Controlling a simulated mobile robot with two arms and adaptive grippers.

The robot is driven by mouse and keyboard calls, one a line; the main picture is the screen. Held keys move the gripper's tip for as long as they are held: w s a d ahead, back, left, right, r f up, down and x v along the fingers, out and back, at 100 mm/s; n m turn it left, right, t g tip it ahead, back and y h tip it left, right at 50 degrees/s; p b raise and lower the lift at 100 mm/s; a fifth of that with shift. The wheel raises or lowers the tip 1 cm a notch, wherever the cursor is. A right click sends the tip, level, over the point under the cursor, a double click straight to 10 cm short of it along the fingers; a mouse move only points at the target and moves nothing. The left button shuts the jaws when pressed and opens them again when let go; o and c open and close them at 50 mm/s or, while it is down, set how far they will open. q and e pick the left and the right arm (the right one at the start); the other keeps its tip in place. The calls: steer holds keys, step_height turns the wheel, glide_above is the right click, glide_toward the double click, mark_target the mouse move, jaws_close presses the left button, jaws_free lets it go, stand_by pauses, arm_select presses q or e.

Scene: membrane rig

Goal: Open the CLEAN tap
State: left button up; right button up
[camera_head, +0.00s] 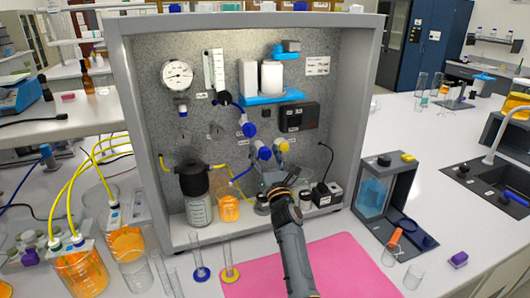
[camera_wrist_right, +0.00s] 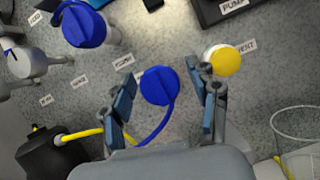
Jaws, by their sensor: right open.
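A blue tap knob (camera_wrist_right: 158,86) with a blue hose sits between the fingers of my right gripper (camera_wrist_right: 166,92) in the right wrist view. The small label beside it is too blurred to read surely as CLEAN. The fingers are open on either side of the knob, and I cannot tell whether they touch it. In the head view, this knob (camera_head: 264,153) is on the rig's back panel, just beyond my right gripper (camera_head: 274,181). A yellow knob (camera_wrist_right: 227,61) marked VENT is close by the right finger. My left gripper is not in view.
Another large blue knob (camera_wrist_right: 84,26) is at upper left in the wrist view. A black-capped bottle (camera_head: 196,192) and an orange beaker (camera_head: 228,207) stand inside the grey cabinet. A pink mat (camera_head: 345,262) lies in front. A clear cup (camera_wrist_right: 295,122) is at right.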

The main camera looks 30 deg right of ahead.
steer(key=shift+c, duration=0.3)
steer(key=c, duration=1.1)
